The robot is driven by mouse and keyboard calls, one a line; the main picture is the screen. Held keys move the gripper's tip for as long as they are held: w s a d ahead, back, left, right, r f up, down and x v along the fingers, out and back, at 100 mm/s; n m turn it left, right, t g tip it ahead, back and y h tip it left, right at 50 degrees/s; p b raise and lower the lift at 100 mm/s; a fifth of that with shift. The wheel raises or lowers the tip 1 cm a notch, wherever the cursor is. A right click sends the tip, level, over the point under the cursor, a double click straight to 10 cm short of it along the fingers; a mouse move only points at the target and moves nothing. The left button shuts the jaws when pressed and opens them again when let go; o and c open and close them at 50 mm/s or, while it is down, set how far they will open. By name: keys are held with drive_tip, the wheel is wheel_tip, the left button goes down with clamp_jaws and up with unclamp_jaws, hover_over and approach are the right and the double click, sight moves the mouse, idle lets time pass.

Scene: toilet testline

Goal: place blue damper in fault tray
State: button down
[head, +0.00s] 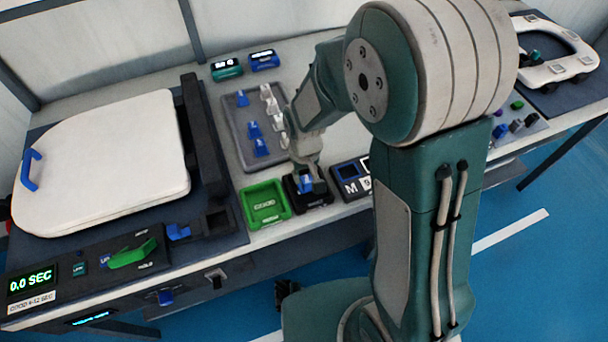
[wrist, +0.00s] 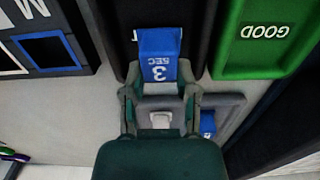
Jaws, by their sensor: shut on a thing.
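My gripper (head: 308,178) is shut on a blue damper (head: 305,184), over the black tray (head: 318,199) at the front of the bench. In the wrist view the damper (wrist: 158,55) shows a white "3 SEC" label between the fingertips of my gripper (wrist: 160,84). The black tray (wrist: 203,30) lies behind and around the damper there. No label on the black tray can be read, so I cannot confirm that it is the fault tray. Whether the damper touches its floor is unclear.
The green GOOD tray (head: 265,203) stands just left of the black tray. A black board with an M marking (head: 350,178) is close on the right. A grey tray (head: 241,137) with several blue and white parts lies behind. A white toilet seat (head: 105,160) fills the left.

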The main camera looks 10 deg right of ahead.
drive_tip(key=shift+d+f, duration=0.3)
drive_tip(key=shift+f, duration=0.25)
drive_tip(key=shift+c, duration=1.9)
unclamp_jaws()
drive_tip(key=shift+a+f, duration=0.1)
drive_tip(key=shift+a, duration=0.15)
wheel_tip(320, 180, up, 12)
drive_tip(key=s+d+r+m+t, duration=0.3)
drive_tip(key=s+d+r+t, duration=0.2)
drive_tip(key=s+d+r, duration=0.6)
drive_tip(key=s+r, duration=0.2)
drive_tip(key=s, duration=0.1)
drive_tip(key=shift+d+r+t, duration=0.2)
drive_tip(key=shift+r+t, duration=0.1)
drive_tip(key=shift+r, duration=0.1)
